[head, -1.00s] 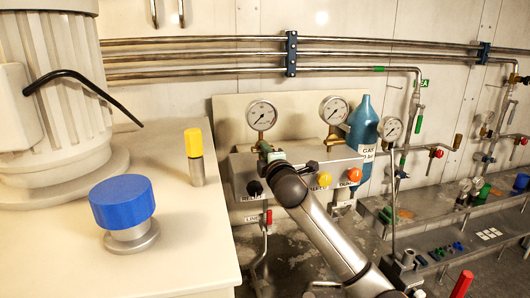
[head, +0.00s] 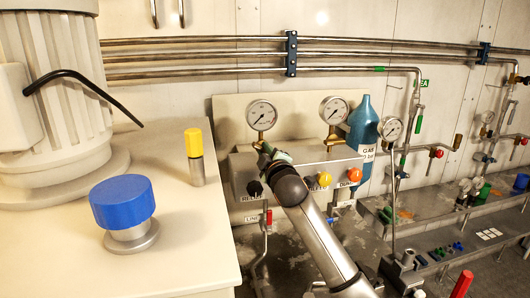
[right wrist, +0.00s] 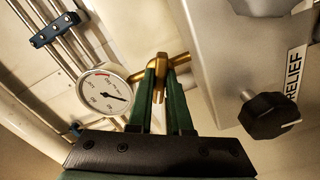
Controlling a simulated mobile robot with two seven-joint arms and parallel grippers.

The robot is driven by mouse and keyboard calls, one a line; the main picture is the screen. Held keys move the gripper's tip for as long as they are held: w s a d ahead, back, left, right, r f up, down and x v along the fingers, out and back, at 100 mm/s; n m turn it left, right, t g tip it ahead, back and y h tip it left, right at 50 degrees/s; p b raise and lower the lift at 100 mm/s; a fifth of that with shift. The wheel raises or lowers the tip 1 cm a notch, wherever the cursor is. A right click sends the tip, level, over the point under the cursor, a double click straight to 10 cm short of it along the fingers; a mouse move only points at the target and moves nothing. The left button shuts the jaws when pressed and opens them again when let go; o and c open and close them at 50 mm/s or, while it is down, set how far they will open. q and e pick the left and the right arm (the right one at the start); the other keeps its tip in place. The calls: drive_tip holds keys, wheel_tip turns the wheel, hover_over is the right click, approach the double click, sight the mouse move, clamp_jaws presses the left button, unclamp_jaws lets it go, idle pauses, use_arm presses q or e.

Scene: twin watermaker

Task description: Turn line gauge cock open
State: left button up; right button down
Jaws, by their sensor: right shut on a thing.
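The line gauge (head: 261,115), a white dial, stands at the left end of the grey panel box, and also shows in the right wrist view (right wrist: 102,90). Its brass cock (right wrist: 177,63) sits beside the gauge, with a short brass lever between my green fingers. My right gripper (right wrist: 157,78) is shut on this lever. In the head view my right gripper (head: 266,150) is just under the line gauge, and my wrist and fingers mostly hide the cock. My left gripper is not in view.
A black RELIEF knob (right wrist: 270,114) is close to the gripper. A yellow knob (head: 324,178) and an orange knob (head: 353,174) are on the panel front. A second gauge (head: 334,110) and a blue bottle (head: 362,128) stand to the right.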

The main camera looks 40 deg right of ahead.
drive_tip(key=m, duration=0.6)
drive_tip(key=shift+m, duration=0.3)
drive_tip(key=m, duration=0.5)
drive_tip(key=shift+m, duration=0.4)
drive_tip(key=c, duration=0.8)
unclamp_jaws()
drive_tip(key=shift+c, duration=0.2)
drive_tip(key=shift+s+a, duration=0.1)
drive_tip(key=shift+s, duration=0.05)
drive_tip(key=b+v, duration=0.2)
drive_tip(key=v, duration=1)
drive_tip(key=shift+s, duration=0.1)
